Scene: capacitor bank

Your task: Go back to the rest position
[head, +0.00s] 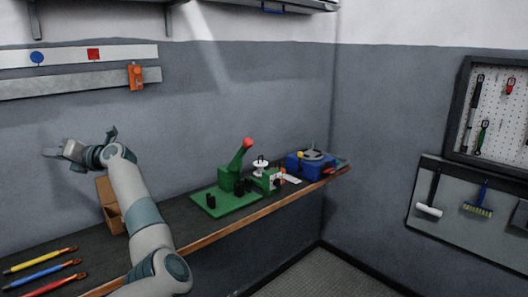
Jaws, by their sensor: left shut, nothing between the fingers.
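My left arm rises from the bottom of the head view and bends to the left at its wrist. My left gripper (50,152) points left, in front of the grey wall and above the back of the workbench (185,218). It is shut and empty. A brown box (107,196) stands on the bench below and to the right of the gripper, partly hidden by my arm. My right gripper is not in view.
A green machine (228,185) with a red-knobbed lever and a blue device (304,165) stand on the bench's right part. Several colored-handled tools (42,278) lie at the front left. Wall rails (75,83) hang above the gripper, one with an orange clamp (135,75).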

